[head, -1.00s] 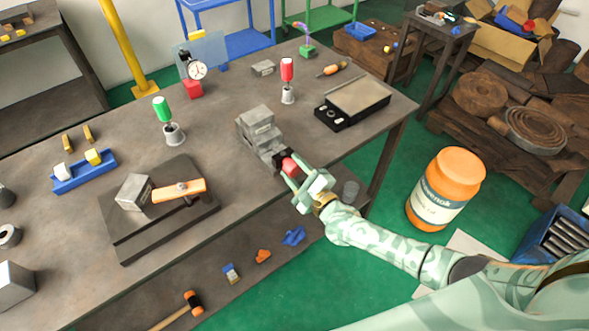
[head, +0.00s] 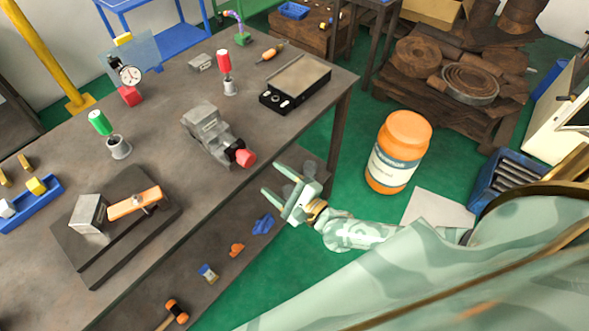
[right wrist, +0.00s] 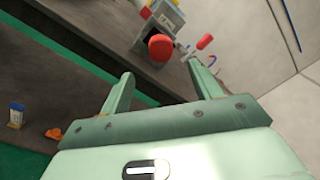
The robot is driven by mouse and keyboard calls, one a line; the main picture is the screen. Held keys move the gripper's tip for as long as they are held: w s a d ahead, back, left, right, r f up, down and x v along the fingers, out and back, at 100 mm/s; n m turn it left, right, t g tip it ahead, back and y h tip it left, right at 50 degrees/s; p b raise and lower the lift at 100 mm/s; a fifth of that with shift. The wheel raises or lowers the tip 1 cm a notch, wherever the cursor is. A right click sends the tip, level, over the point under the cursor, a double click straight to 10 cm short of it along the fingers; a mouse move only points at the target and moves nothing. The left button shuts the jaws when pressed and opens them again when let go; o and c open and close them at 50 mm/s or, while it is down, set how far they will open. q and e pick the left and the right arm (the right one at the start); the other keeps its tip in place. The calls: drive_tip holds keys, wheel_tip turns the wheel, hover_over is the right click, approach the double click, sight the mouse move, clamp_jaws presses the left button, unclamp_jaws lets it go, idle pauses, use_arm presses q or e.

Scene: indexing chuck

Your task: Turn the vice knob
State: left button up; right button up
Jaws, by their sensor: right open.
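The vice (head: 207,128) is a grey block-like device on the workbench near its front edge. Its red knob (head: 246,158) sits on a black collar at the end facing me. The knob (right wrist: 161,47) also shows in the right wrist view, beyond the fingers and roughly between them. My right gripper (head: 274,180) is open and empty in front of the bench edge, a little to the right of the knob and apart from it. Its two fingers (right wrist: 165,85) show spread in the right wrist view. My left gripper is in neither view.
A black plate (head: 115,220) with a metal block and an orange-handled tool lies left on the bench (head: 160,165). A black-framed tray (head: 297,82) stands behind right. A lower shelf holds a mallet (head: 177,311). An orange jar (head: 398,150) stands on the right.

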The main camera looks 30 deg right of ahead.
drive_tip(key=v, duration=0.6)
drive_tip(key=shift+s, duration=0.2)
idle(0.5)
